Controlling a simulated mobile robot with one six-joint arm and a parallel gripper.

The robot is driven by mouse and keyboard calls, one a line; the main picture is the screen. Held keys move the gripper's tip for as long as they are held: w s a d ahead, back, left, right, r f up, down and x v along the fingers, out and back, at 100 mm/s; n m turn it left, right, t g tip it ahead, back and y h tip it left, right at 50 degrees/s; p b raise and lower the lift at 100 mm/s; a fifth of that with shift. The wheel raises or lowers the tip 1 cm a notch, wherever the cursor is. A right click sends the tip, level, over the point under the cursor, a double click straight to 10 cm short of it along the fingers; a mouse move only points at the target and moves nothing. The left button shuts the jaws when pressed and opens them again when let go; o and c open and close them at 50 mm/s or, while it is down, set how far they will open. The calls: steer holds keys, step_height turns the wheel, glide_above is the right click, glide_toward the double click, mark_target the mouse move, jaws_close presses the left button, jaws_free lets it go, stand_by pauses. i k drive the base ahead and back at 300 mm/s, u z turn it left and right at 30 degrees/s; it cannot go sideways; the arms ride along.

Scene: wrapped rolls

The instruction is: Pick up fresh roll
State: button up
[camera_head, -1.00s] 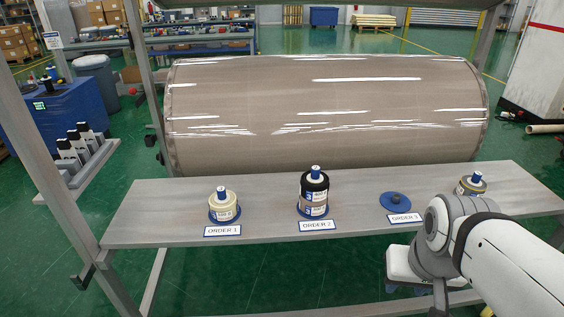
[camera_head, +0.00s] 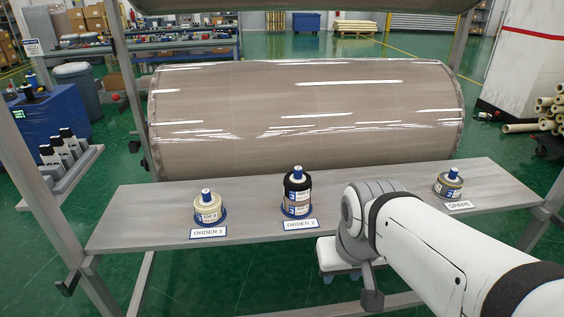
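Three small rolls stand upright on blue holders along a grey shelf (camera_head: 150,215). A cream roll (camera_head: 207,209) is at the left behind the ORDER 1 label (camera_head: 208,233). A taller black and cream roll (camera_head: 297,194) is in the middle behind the ORDER 2 label (camera_head: 301,224). A grey-brown roll (camera_head: 448,185) with a dark band is at the right behind the SPARE label (camera_head: 459,205). My arm reaches in from the lower right and covers the shelf between ORDER 2 and SPARE. Its gripper fingers are not clearly visible; part of the end shows below the shelf's front edge.
A large wrapped roll (camera_head: 300,120) lies behind the shelf between frame posts. A side rack (camera_head: 66,178) with several dark-topped bottles stands at the left. A blue cabinet (camera_head: 45,125) is behind it. The shelf's left end is bare.

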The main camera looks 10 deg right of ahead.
mark_target(297, 184)
steer(key=z, duration=0.05)
steer(key=i, duration=1)
steer(key=u, duration=0.1)
